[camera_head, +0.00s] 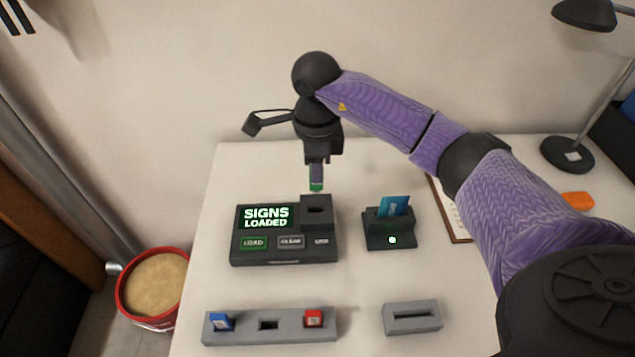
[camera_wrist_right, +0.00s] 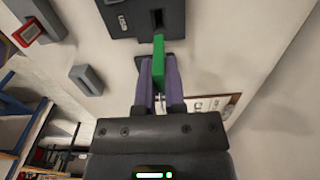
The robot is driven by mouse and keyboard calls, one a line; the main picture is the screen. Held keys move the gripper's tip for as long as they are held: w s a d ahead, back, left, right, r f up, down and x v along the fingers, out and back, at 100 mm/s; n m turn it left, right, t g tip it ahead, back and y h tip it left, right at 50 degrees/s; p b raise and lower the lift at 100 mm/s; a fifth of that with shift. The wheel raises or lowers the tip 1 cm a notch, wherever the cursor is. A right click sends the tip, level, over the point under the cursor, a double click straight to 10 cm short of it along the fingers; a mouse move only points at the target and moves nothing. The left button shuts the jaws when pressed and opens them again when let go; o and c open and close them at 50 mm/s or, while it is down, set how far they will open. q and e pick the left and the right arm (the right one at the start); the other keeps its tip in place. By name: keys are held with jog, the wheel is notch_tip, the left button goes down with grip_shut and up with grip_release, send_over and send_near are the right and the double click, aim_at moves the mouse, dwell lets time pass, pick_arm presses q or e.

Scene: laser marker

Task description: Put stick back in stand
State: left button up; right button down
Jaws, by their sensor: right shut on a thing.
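My right gripper (camera_head: 317,177) is shut on a green stick (camera_head: 316,186) and holds it upright in the air above the slotted block of the black marker console (camera_head: 240,243). In the right wrist view the green stick (camera_wrist_right: 159,58) sits between the purple fingers, near the dark USB slot block (camera_wrist_right: 172,18). It looks apart from the slot. The grey stand (camera_head: 240,326) at the front holds a blue stick (camera_head: 221,322) on the left and a red stick (camera_head: 313,318) on the right; its middle slot (camera_head: 268,325) is empty. My left gripper is not in view.
The console screen reads "SIGNS LOADED". A black card reader (camera_head: 390,236) with a blue card (camera_head: 394,205) stands right of the console. An empty grey slotted holder (camera_head: 411,318) lies at front right. A lamp (camera_head: 568,153) stands at the back right.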

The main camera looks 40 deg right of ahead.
notch_tip(320, 180, up, 3)
jog(key=shift+r+p, duration=0.2)
jog(key=shift+p, duration=0.1)
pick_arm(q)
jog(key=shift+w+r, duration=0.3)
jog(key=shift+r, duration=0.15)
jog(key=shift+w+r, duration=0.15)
pick_arm(e)
jog(key=shift+a, duration=0.1)
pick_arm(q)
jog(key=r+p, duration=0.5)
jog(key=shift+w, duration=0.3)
pick_arm(e)
jog(key=s+a, duration=0.6)
jog(key=a, duration=0.3)
jog(key=shift+s, duration=0.3)
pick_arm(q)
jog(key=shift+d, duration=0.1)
pick_arm(e)
jog(key=shift+f, duration=0.1)
pick_arm(q)
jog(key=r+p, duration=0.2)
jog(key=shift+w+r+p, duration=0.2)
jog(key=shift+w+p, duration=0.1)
jog(key=shift+p, duration=0.05)
pick_arm(e)
jog(key=s+a, duration=0.6)
jog(key=a, duration=0.2)
jog(key=shift+s+a, duration=0.25)
jog(key=shift+a, duration=0.15)
